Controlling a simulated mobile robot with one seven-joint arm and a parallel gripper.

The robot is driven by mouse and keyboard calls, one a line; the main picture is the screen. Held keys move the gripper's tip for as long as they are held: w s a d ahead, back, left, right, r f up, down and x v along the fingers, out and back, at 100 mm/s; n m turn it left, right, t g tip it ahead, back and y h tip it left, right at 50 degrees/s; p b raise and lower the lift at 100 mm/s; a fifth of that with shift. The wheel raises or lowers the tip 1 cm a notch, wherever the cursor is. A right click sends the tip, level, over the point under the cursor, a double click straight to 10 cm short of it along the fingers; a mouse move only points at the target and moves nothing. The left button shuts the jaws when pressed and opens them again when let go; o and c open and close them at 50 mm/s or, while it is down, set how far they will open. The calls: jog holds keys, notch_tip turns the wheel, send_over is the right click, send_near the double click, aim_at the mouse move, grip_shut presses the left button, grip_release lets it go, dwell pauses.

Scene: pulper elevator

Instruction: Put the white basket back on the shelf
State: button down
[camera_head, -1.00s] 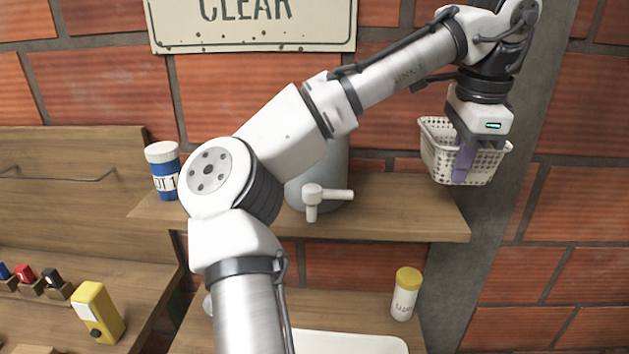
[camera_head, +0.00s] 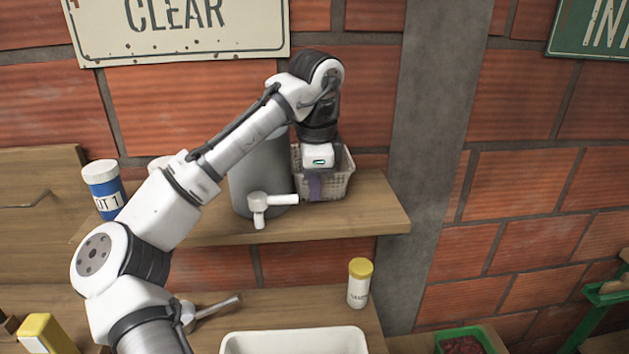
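The white basket (camera_head: 338,183) is a small perforated basket at the right part of the wooden shelf (camera_head: 350,222), just right of a grey cylindrical container. It looks upright. Its base is at or just above the shelf top; I cannot tell if it touches. The gripper appears shut on this wall, though the finger inside the basket is hidden.
The grey container (camera_head: 258,170) with a white tap (camera_head: 268,203) stands close left of the basket. A blue jar (camera_head: 104,190) is farther left. The shelf's right end is clear. Below are a yellow-capped bottle (camera_head: 359,284) and a white tray (camera_head: 295,342).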

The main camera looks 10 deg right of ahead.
jog(key=shift+f, duration=0.15)
jog(key=c, duration=1.7)
grip_release()
jog(key=r, duration=0.4)
jog(key=s+r, duration=0.1)
jog(key=r, duration=0.3)
jog(key=r+b, duration=0.1)
jog(key=r, duration=0.3)
jog(key=shift+s+r, duration=0.15)
jog(key=shift+s, duration=0.1)
